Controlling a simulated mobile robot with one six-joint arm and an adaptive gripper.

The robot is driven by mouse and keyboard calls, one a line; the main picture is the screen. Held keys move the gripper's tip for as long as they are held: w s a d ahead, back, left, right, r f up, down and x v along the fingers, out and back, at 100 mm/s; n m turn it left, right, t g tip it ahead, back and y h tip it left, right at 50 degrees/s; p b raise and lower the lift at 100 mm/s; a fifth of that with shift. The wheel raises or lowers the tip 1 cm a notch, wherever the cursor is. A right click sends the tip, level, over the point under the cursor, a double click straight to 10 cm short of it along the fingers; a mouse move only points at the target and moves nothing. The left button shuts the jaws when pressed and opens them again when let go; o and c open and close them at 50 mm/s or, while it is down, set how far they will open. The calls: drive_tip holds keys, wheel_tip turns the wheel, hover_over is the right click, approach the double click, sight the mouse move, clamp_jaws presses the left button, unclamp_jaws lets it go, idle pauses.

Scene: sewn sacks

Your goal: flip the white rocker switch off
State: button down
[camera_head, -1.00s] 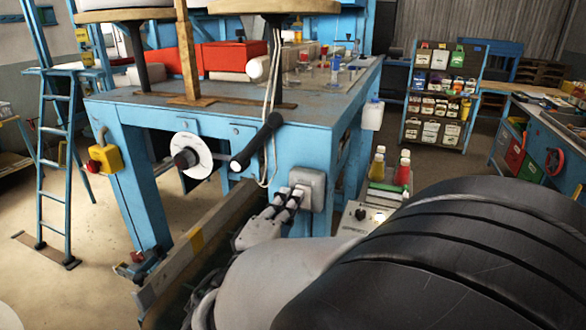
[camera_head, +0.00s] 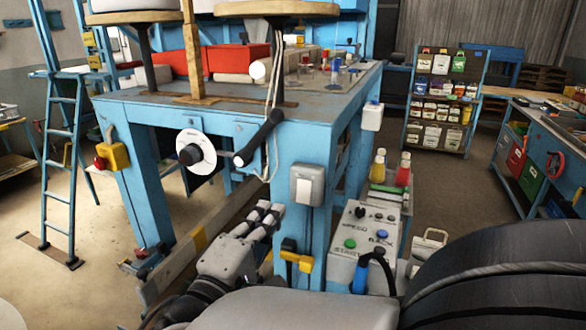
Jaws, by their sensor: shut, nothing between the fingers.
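The white rocker switch (camera_head: 306,190) sits in a grey box on the front of the blue table leg, right of the black lever. Its rocker faces me, but I cannot tell which way it is tipped. My gripper (camera_head: 271,210) is below and left of the switch, apart from it in the picture. Its fingers are shut and empty, pointing up and to the right. Nothing hides the switch.
A black lever (camera_head: 258,139) and a white dial (camera_head: 195,153) are left of the switch. A control box (camera_head: 362,245) with buttons stands at lower right. A yellow fitting (camera_head: 297,260) is on the leg below. A yellow box with a red button (camera_head: 112,156) is far left.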

drive_tip(key=shift+s+a+r, duration=0.15)
drive_tip(key=shift+s+a, duration=0.15)
drive_tip(key=shift+s, duration=0.55)
drive_tip(key=shift+s+a+r, duration=0.15)
drive_tip(key=shift+s+a, duration=0.1)
drive_tip(key=shift+s, duration=0.6)
drive_tip(key=shift+s, duration=0.1)
